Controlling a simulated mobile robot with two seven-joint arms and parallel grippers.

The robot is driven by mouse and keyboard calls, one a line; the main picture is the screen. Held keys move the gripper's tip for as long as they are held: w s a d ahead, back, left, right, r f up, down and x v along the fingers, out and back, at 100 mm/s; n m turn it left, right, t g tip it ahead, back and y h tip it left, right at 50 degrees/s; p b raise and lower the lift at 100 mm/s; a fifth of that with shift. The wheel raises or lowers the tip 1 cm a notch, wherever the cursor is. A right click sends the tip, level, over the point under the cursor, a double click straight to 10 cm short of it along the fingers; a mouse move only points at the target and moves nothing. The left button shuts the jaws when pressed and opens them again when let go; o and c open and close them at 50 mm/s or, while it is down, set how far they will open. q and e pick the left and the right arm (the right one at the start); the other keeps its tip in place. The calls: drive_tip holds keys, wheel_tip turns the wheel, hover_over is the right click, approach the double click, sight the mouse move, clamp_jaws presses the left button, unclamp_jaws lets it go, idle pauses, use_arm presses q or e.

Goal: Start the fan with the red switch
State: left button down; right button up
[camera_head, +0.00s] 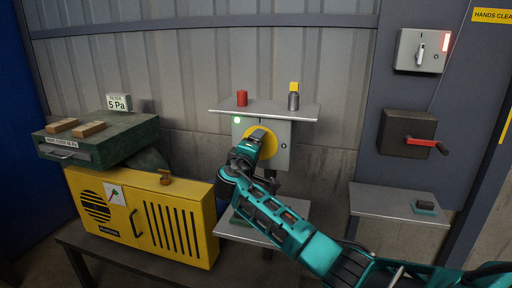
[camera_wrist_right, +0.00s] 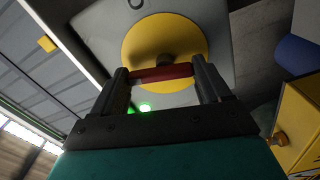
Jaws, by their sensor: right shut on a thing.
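The red switch handle (camera_wrist_right: 163,73) sits on a round yellow plate (camera_wrist_right: 190,38) on a grey switch box (camera_head: 282,152). My right gripper (camera_head: 257,138) is at that plate in the head view, hiding most of the handle there. In the right wrist view my right gripper (camera_wrist_right: 160,68) has one finger at each end of the red handle and is shut on it. A green lamp (camera_head: 237,120) is lit on the box's upper left. A yellow louvred cabinet (camera_head: 150,245) stands at the left; I cannot tell whether it holds the fan. My left gripper is out of view.
A shelf (camera_head: 262,109) above the box bears a red cylinder (camera_head: 242,98) and a grey-and-yellow one (camera_head: 293,98). At right are a lever switch (camera_head: 421,51), a red crank (camera_head: 427,145) and a small shelf (camera_head: 385,203).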

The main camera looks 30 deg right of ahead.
drive_tip(key=shift+f+n, duration=0.1)
drive_tip(key=shift+n, duration=1.4)
drive_tip(key=o, duration=1)
drive_tip(key=v, duration=1.3)
drive_tip(key=shift+b, duration=0.35)
